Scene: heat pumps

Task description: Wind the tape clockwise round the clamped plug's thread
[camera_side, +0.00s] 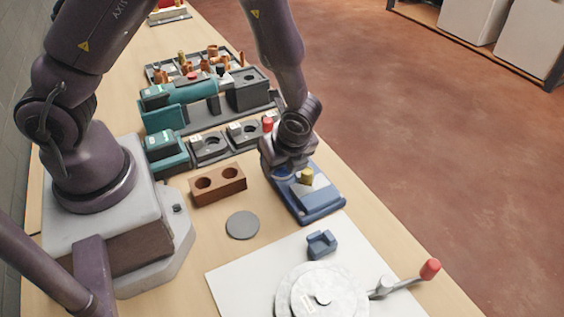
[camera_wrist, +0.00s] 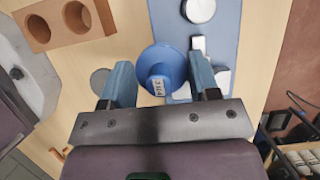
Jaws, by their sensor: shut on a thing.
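My gripper (camera_wrist: 160,66) is shut on a blue roll of tape (camera_wrist: 162,60), which sits between its two blue fingers and carries a small white label. In the side view my gripper (camera_side: 283,168) hangs over the left part of the blue clamp base (camera_side: 318,205). A brass-coloured plug (camera_side: 306,177) stands upright at the clamp, just right of my gripper. The clamp base also shows in the wrist view (camera_wrist: 228,45), with grey metal parts on it. My gripper partly hides the clamp, and I cannot tell whether tape touches the thread.
A brown block with two holes (camera_side: 218,185) and a grey disc (camera_side: 242,225) lie left of the clamp. A small blue block (camera_side: 321,245) and a round pale plate (camera_side: 322,296) sit on a white sheet (camera_side: 240,277) in front. Teal and grey fixtures (camera_side: 165,150) stand behind.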

